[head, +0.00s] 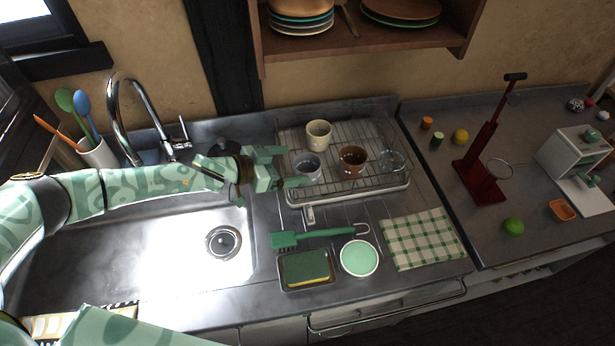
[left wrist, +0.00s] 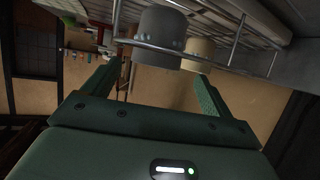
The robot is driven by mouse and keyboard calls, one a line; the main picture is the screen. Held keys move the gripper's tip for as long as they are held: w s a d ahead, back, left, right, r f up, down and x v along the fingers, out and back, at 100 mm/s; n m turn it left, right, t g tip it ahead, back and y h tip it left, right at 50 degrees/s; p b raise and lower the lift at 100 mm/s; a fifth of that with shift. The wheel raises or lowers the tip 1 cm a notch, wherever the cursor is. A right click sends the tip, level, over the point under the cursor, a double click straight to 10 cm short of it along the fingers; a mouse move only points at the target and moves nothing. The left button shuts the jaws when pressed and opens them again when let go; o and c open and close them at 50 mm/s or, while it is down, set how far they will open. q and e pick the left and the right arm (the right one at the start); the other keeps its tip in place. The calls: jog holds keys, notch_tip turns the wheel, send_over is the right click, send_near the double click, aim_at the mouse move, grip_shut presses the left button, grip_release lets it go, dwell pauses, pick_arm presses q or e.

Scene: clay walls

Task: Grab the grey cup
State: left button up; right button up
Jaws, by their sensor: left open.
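The grey cup (head: 307,166) stands in the wire dish rack (head: 345,187), at its left front. A cream cup (head: 318,133) is behind it and a brown cup (head: 352,158) is to its right. My left gripper (head: 284,168) is open just left of the grey cup, its fingers pointing toward it. In the left wrist view the grey cup (left wrist: 158,42) shows ahead, between and beyond the open fingers, with rack wires across it. The cream cup (left wrist: 199,54) is behind it. I cannot tell whether a finger touches the rack. My right gripper is not in view.
A clear glass (head: 391,161) stands at the rack's right. In front lie a green brush (head: 315,235), a sponge in a tray (head: 306,269), a round green-and-white dish (head: 359,258) and a checked cloth (head: 422,240). The sink (head: 120,245) is at left; a shelf (head: 360,45) hangs above.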

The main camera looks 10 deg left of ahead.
aim_at(317, 162)
pick_arm(q)
jog(key=b+x, duration=0.4)
jog(key=x, duration=0.1)
jog(key=shift+s+d+f, duration=0.1)
jog(key=shift+d, duration=0.25)
jog(key=shift+r, duration=0.25)
jog(key=c, duration=1.1)
